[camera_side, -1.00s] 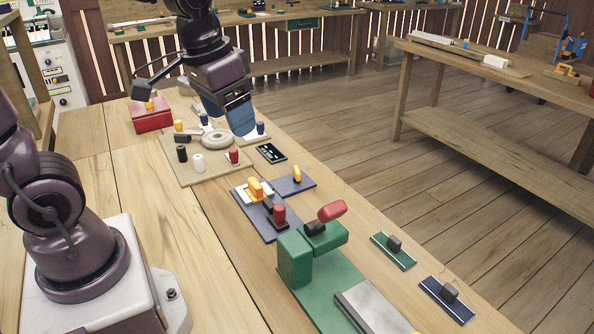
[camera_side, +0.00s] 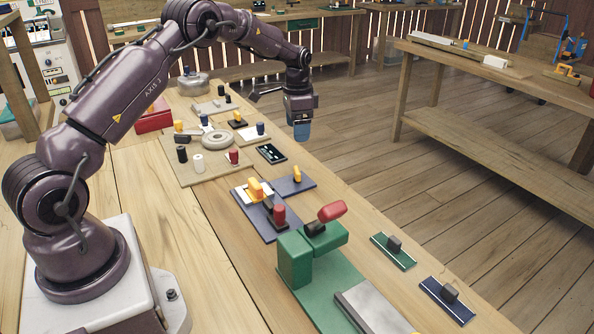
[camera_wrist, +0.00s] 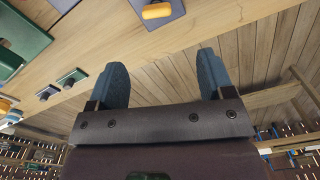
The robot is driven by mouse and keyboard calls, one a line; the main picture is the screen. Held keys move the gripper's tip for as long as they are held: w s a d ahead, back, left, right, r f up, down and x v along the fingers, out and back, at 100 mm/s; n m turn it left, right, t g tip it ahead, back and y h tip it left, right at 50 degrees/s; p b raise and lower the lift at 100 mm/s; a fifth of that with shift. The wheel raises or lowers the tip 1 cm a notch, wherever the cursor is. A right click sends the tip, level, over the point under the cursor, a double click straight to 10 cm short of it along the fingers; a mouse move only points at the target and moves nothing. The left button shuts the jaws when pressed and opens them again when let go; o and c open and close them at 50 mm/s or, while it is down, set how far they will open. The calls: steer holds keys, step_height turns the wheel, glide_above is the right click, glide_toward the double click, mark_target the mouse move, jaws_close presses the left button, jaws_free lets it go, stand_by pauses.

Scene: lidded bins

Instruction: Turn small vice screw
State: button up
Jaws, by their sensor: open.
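A green vice-like fixture (camera_side: 294,258) stands on a green base at the front of the bench, with a red handle (camera_side: 332,211) on a dark collar at its upper right. A grey metal block (camera_side: 372,312) lies on its base. Part of a green body (camera_wrist: 22,38) shows at the upper left in the wrist view. My gripper (camera_side: 301,134) is open and empty, pointing down in the air toward the bench's right edge, behind and well apart from the fixture. Its two blue fingers are spread in the wrist view (camera_wrist: 162,75).
A small plate with a yellow knob (camera_side: 297,174) and a blue plate with yellow and red knobs (camera_side: 265,222) lie behind the fixture. Two small plates with grey knobs (camera_side: 394,244) sit to its right. Beyond the bench's right edge is open floor (camera_side: 370,150).

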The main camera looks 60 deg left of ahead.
mark_target(297, 169)
steer(key=shift+m, duration=0.3)
step_height(297, 169, down, 13)
steer(key=shift+s+d+f, duration=0.1)
steer(key=shift+s+f, duration=0.05)
steer(key=shift+c, duration=0.4)
steer(key=c, duration=0.8)
steer(key=shift+c, duration=0.2)
